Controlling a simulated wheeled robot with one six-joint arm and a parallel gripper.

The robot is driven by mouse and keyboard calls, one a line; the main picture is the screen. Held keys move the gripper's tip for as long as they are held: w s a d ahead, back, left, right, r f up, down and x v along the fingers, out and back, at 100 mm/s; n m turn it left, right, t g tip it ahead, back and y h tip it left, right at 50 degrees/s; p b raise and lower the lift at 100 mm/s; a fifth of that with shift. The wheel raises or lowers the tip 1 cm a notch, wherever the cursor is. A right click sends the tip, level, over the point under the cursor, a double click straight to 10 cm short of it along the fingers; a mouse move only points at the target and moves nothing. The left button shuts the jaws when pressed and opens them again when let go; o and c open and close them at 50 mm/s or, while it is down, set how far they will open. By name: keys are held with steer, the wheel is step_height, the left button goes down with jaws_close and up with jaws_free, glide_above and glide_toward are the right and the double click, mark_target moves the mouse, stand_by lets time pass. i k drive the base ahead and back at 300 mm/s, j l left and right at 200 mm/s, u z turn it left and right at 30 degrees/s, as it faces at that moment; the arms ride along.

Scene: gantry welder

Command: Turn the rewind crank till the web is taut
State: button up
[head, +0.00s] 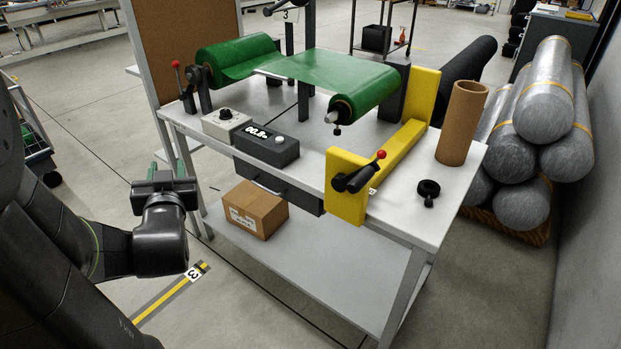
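A green web (320,68) runs between a green roll (235,55) at the back left and another green roll (368,92) at the right. The web dips beside the left roll. A black crank or lever with a red knob (175,65) stands upright beside the left roll. A black handle with a red ball (358,178) sits on the front of the yellow frame. I cannot tell from labels which is the rewind crank.
The white table (410,205) carries a grey dial box (225,124), a black display box (265,148), a cardboard tube (462,122) and a loose black knob (428,190). A yellow frame (346,200) stands at the right. A carton (255,208) is on the lower shelf.

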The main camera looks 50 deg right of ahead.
mark_target(353, 182)
steer(key=i+j+z, duration=0.1)
steer(key=j+z, duration=0.7)
steer(key=l+z, duration=0.2)
steer(key=z, duration=0.15)
steer(key=i+l+z, duration=0.15)
steer(key=z, duration=0.2)
steer(key=i+l+z, duration=0.1)
steer(key=z, duration=0.25)
steer(key=i+l, duration=0.1)
steer(key=l, duration=0.2)
